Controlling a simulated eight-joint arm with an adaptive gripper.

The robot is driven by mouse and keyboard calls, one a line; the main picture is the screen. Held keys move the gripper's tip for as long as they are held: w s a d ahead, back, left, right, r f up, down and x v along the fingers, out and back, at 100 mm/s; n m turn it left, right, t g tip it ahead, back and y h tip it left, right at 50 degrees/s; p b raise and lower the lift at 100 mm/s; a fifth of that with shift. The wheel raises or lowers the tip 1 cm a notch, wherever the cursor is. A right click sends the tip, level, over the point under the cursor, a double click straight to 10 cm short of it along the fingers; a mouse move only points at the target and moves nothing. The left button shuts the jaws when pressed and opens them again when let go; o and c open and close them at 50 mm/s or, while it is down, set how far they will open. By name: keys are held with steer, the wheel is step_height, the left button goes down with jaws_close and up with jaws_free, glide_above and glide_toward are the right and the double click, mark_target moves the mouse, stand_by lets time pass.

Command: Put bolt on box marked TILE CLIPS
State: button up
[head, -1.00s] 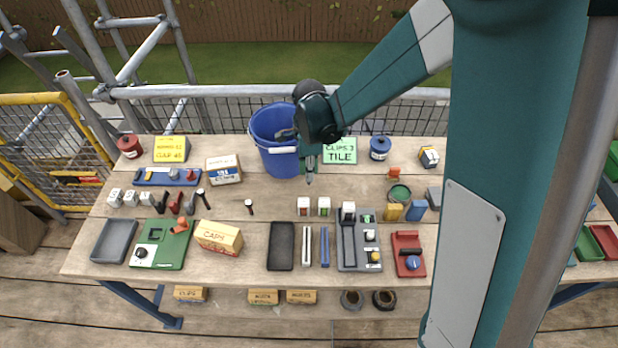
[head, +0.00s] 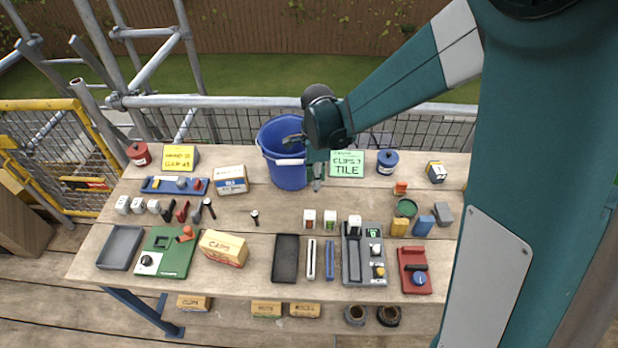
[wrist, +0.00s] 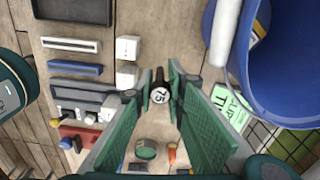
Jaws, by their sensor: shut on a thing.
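My gripper (head: 317,184) is above the back middle of the table, just right of the blue bucket. In the wrist view its green fingers (wrist: 162,88) are shut on a dark bolt (wrist: 160,76) whose pale round end reads 75. The bolt is too small to make out clearly in the head view. The green box marked CLIPS and TILE (head: 347,165) stands at the back, just right of my gripper and partly behind it. Part of its green lettered face shows in the wrist view (wrist: 226,108). My gripper is apart from it.
The blue bucket (head: 288,172) stands close left of my gripper. A blue lidded pot (head: 387,162) is right of the green box. Small white-topped blocks (head: 310,219) and trays (head: 285,260) lie in front. A CAPS box (head: 223,248) is front left. Bare wood lies around (head: 277,205).

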steer(key=shift+r, duration=0.1)
step_height(320, 180, up, 14)
steer(key=w+a+p, duration=0.3)
steer(key=w+a, duration=0.1)
steer(key=a, duration=1.2)
steer(key=w+a+p, duration=0.3)
steer(key=w+a, duration=0.1)
steer(key=a, duration=1.2)
steer(key=shift+f, duration=2.2)
step_height(320, 180, down, 6)
steer(key=shift+f, duration=0.15)
